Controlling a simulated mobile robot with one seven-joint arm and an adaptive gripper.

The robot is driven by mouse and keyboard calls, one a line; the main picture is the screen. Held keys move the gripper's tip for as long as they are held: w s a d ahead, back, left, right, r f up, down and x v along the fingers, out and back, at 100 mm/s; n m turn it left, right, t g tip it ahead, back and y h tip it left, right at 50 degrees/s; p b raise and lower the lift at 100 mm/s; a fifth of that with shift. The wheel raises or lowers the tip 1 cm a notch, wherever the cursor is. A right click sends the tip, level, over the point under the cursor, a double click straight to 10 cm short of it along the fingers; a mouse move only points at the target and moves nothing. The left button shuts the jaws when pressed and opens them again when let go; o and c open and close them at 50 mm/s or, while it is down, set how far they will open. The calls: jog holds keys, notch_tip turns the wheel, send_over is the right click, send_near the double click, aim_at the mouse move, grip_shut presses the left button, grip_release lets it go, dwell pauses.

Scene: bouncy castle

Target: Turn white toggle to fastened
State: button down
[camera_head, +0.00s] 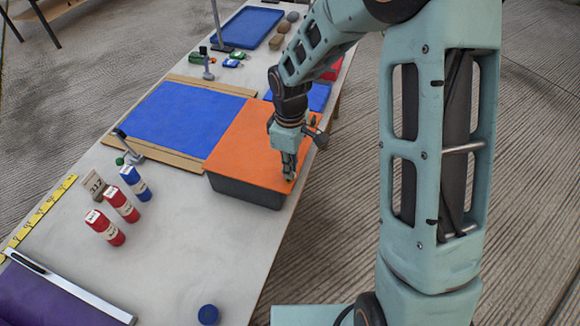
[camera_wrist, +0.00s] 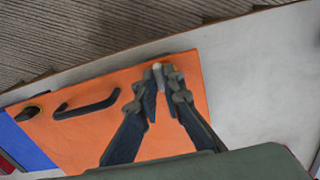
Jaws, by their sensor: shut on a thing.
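The white toggle (camera_wrist: 157,67) shows as a small pale piece between my fingertips in the wrist view, near the edge of an orange panel (camera_wrist: 75,140). My gripper (camera_wrist: 161,78) is shut on it, and the fingers hide most of it. I cannot tell from this which way the toggle is turned. In the head view my gripper (camera_head: 289,176) points down at the near right corner of the orange panel (camera_head: 240,140). The panel lies on top of a dark grey box (camera_head: 245,192) at the table's right edge. The toggle is not clear there.
A dark curved handle (camera_wrist: 88,106) lies on the panel beside my fingers. A blue panel (camera_head: 180,120) adjoins the orange one. Red bottles (camera_head: 121,204), a blue bottle (camera_head: 135,183) and a blue cap (camera_head: 208,314) stand on the table (camera_head: 180,260). The near tabletop is mostly clear.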

dwell(0.4)
jog(key=c, duration=2.1)
grip_release()
notch_tip(320, 180, up, 12)
jog(key=shift+r, duration=0.1)
jog(key=shift+w, duration=0.1)
